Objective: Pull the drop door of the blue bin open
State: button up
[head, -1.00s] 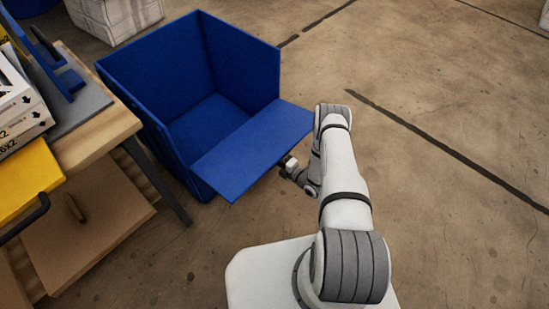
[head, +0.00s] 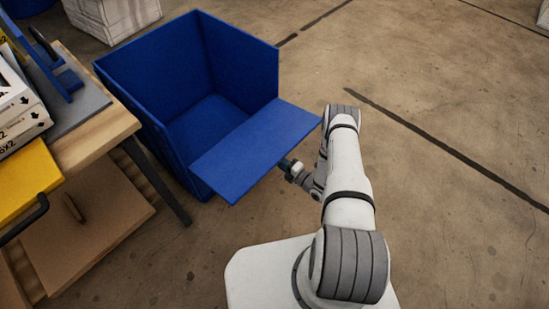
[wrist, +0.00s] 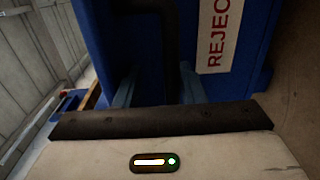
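The blue bin (head: 190,50) stands on the floor left of my arm, its inside empty where I can see it. Its drop door (head: 245,150) is folded down and outward at the front, sticking out about level. My gripper (head: 288,163) is at the door's outer edge, partly hidden under it. In the wrist view, the fingers (wrist: 158,78) are apart, with the dark handle (wrist: 155,35) showing between and beyond them. I see a gap beside the handle. A white label (wrist: 216,35) with red letters, partly cut off, is on the blue face.
A pale crate (head: 115,15) is behind. The floor to the right is clear.

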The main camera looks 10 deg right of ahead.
jog(key=shift+v, duration=2.2)
jog(key=shift+s, duration=0.1)
jog(key=v, duration=0.9)
jog(key=shift+f+p, duration=0.3)
jog(key=shift+f, duration=0.1)
